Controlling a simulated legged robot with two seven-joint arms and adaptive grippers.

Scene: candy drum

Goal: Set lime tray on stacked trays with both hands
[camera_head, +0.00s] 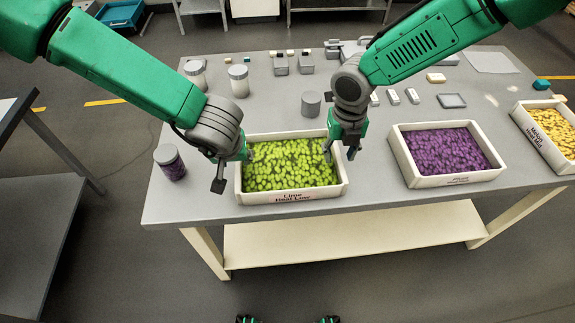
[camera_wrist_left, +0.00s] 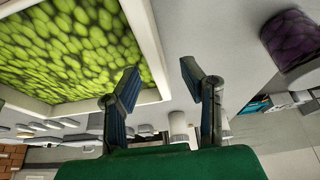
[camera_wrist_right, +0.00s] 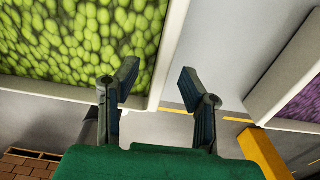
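The lime tray (camera_head: 256,198), white and full of green candies, lies on the grey table. My left gripper (camera_head: 232,170) is at its left side, and my right gripper (camera_head: 340,154) is at its right side. In the left wrist view, the left gripper's fingers (camera_wrist_left: 160,80) are apart, one over the tray's wall and the other outside it. In the right wrist view, the right gripper's fingers (camera_wrist_right: 157,82) are also apart at the opposite wall. A purple-candy tray (camera_head: 428,182) and a yellow-candy tray (camera_head: 545,148) stand to the right. I cannot make out a stack of trays.
A jar with purple candies (camera_head: 171,164) stands left of the lime tray, near my left arm. A grey cylinder (camera_head: 311,104) and lidded jars (camera_head: 239,81) stand behind it. Small blocks and a dark square dish (camera_head: 451,101) lie farther back. The table's front edge is close.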

